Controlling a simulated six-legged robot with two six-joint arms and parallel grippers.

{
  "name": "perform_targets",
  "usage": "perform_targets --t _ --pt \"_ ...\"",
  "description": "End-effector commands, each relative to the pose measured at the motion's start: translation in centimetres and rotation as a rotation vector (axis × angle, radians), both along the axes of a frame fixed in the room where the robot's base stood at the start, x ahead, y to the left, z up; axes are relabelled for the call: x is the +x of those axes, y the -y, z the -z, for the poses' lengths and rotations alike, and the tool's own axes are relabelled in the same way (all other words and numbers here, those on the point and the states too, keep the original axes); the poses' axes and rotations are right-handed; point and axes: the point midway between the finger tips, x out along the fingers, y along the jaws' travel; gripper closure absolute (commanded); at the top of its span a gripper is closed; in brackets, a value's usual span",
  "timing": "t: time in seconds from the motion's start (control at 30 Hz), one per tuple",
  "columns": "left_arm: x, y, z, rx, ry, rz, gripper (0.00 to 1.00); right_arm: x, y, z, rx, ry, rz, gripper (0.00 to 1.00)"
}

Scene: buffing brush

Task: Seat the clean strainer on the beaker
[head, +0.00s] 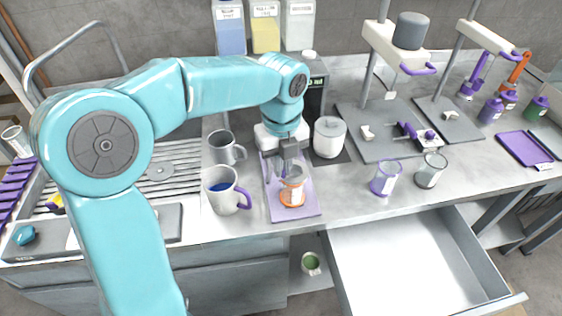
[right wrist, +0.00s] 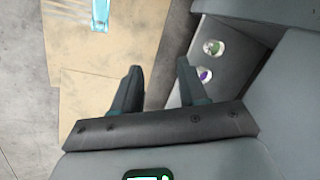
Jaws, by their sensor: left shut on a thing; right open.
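My left gripper (head: 291,166) is shut on a small part at the top of a pale strainer-like piece, directly over the orange-banded beaker (head: 292,197). The beaker stands upright on a purple mat (head: 307,211) on the counter. The gripper covers part of the held piece, and I cannot tell whether it rests on the rim or hangs just above it. My right gripper (right wrist: 158,85) is open and empty in the right wrist view, away from the counter top.
A mug with blue liquid (head: 222,189) and a grey mug (head: 224,149) stand left of the mat. A white canister (head: 329,137) stands behind right. A purple-banded beaker (head: 385,178) and a grey-banded one (head: 430,171) stand right. An open drawer (head: 420,262) juts out in front.

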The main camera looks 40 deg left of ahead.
Motion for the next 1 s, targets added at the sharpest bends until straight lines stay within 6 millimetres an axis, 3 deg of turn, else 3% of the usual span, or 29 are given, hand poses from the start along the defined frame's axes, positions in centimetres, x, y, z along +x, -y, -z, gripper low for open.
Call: perform_targets --t 1.0 --pt "0.0 0.1 1.2 0.0 -0.001 0.0 1.0 0.0 0.0 0.7 0.0 0.0 0.0 0.57"
